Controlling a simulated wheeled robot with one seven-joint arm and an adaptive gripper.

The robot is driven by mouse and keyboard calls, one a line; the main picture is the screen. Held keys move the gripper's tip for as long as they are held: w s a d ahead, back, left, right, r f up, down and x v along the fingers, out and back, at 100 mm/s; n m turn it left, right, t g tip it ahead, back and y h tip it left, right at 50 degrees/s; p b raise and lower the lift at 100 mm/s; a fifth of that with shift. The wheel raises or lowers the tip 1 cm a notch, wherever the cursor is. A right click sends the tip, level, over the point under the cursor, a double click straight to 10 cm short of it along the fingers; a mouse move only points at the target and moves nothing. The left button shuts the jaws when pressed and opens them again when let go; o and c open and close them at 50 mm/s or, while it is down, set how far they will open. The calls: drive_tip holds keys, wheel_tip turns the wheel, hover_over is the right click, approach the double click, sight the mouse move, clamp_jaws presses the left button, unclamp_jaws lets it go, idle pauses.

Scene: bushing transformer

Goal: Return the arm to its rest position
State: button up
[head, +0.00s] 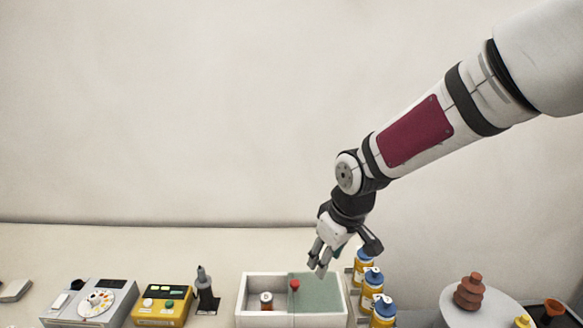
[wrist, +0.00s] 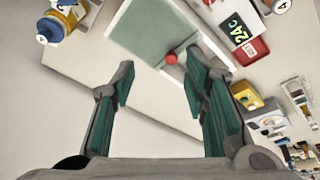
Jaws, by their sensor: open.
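My arm reaches in from the upper right in the head view. My gripper (head: 319,262) points down above the right half of a white box. In the wrist view my gripper (wrist: 157,92) has its two fingers spread wide, with nothing between them. The white box (head: 243,300) has a grey-green panel (head: 318,291) over its right part, with a red knob (head: 295,286) at the panel's left edge. The knob also shows in the wrist view (wrist: 171,58), near the right finger. A small orange-and-white item (head: 266,299) is in the box's open left part.
Several yellow bottles (head: 372,279) with blue caps stand just right of the box. A round white stand (head: 449,305) with a brown ribbed bushing (head: 469,291) is farther right. A yellow device (head: 162,305), a grey meter (head: 90,302) and a dark tool (head: 205,288) stand left. The space above is free.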

drive_tip(key=s+d+r+m+t, duration=0.1)
drive_tip(key=s+d+r+m, duration=0.3)
drive_tip(key=s, duration=0.7)
drive_tip(key=s+d+r+m+t+h+b, duration=0.1)
drive_tip(key=s+d+r+m, duration=0.3)
drive_tip(key=s, duration=0.7)
drive_tip(key=shift+d+r+h, duration=0.3)
drive_tip(key=shift+d+r, duration=1)
drive_tip(key=shift+r, duration=1.1)
drive_tip(key=shift+s, duration=0.1)
